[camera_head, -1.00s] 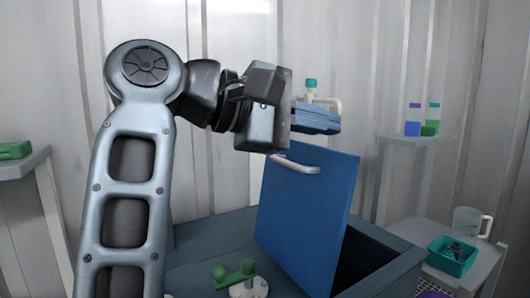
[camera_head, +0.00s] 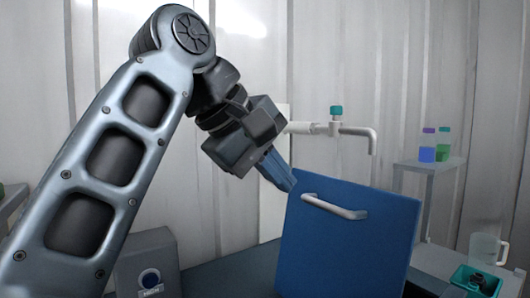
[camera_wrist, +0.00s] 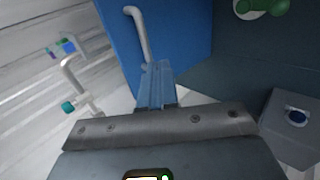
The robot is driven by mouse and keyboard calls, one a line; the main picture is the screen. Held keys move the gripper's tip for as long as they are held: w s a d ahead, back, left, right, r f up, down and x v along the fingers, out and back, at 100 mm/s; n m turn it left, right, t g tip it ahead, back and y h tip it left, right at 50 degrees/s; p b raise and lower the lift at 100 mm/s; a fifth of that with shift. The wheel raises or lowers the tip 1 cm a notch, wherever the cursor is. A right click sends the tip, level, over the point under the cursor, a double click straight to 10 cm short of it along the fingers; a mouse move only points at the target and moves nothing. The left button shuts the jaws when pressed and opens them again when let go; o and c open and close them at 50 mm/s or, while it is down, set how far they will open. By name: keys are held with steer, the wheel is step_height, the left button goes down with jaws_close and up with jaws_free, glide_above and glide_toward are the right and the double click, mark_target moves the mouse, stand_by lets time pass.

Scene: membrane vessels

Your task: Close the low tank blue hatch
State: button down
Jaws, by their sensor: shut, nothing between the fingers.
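The blue hatch (camera_head: 345,245) stands raised, nearly upright, on the dark tank (camera_head: 225,270), with a white handle (camera_head: 335,207) near its top edge. My gripper (camera_head: 290,184) is shut and empty, its blue fingers pointing down and right beside the hatch's upper left corner. In the wrist view the fingertips (camera_wrist: 156,66) overlap the hatch (camera_wrist: 180,35) close to the near end of the handle (camera_wrist: 137,32). I cannot tell whether they touch it. The tank opening is hidden behind the hatch in the head view.
A white pipe with a teal-capped tap (camera_head: 336,122) runs along the wall behind the hatch. A grey box with a blue button (camera_head: 148,268) stands at lower left. A shelf with bottles (camera_head: 435,150) and a teal bin (camera_head: 474,281) are at right.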

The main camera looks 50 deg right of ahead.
mark_target(341, 186)
steer(key=d+r+p+x, duration=0.1)
steer(key=p+x, duration=0.1)
steer(key=x, duration=0.6)
steer(key=shift+s, duration=0.25)
steer(key=shift+d, duration=0.25)
steer(key=d+b, duration=0.1)
steer(key=b, duration=0.3)
steer(key=shift+s+d+f, duration=0.1)
steer(key=shift+s+d, duration=0.15)
steer(key=d+b, duration=0.2)
steer(key=s+d+b, duration=0.1)
steer(key=d+b, duration=0.1)
steer(key=b, duration=0.1)
steer(key=d+b, duration=0.2)
steer(key=shift+s, duration=0.35)
steer(key=s+d+f+b, duration=0.2)
steer(key=d+b, duration=0.4)
steer(key=d, duration=0.3)
steer(key=shift+s+f, duration=0.25)
steer(key=shift+f, duration=0.05)
steer(key=shift+a, duration=0.1)
